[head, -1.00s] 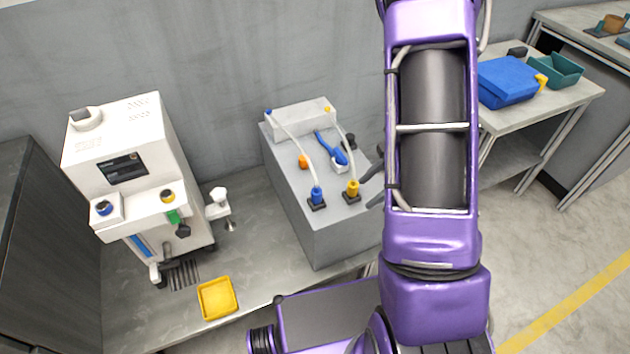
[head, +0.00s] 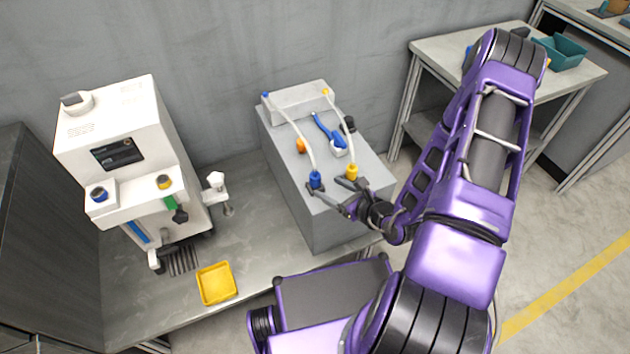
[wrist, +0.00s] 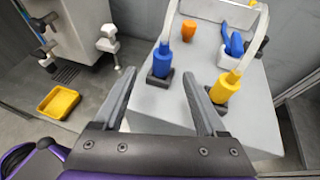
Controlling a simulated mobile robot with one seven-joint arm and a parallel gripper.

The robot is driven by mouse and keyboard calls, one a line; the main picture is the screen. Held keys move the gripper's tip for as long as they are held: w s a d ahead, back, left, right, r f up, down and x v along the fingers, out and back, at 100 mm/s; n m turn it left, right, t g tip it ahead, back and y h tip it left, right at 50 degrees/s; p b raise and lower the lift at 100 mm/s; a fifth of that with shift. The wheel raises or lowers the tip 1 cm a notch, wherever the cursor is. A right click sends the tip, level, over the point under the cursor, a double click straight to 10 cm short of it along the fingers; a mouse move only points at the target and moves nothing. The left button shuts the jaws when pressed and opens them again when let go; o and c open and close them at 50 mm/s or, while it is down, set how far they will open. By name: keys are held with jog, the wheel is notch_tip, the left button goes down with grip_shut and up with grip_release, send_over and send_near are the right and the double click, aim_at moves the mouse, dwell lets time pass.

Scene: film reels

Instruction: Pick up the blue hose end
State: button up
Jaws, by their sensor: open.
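The blue hose end (head: 315,179) stands upright in a dark square holder on top of the grey block, with a clear hose running from it to the white box behind. In the wrist view the blue hose end (wrist: 162,60) shows ahead, between the lines of the two fingers and beyond their tips. My gripper (head: 338,188) is open and empty at the block's front edge, close to the blue hose end. In the wrist view my gripper (wrist: 158,78) has its fingers wide apart. The yellow hose end (head: 351,171) stands to the right, near the right finger.
The grey block (head: 330,222) also bears an orange piece (head: 301,145), a blue-handled brush (head: 326,130) and a dark knob. A white machine (head: 110,130) stands to the left, with a yellow tray (head: 216,283) on the bench before it. A side table (head: 430,50) is at the right.

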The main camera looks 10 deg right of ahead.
aim_at(315, 175)
jog(key=b+x, duration=0.1)
jog(key=x, duration=1)
jog(key=shift+w+d, duration=0.1)
jog(key=shift+w, duration=0.05)
jog(key=shift+r, duration=0.1)
grip_shut()
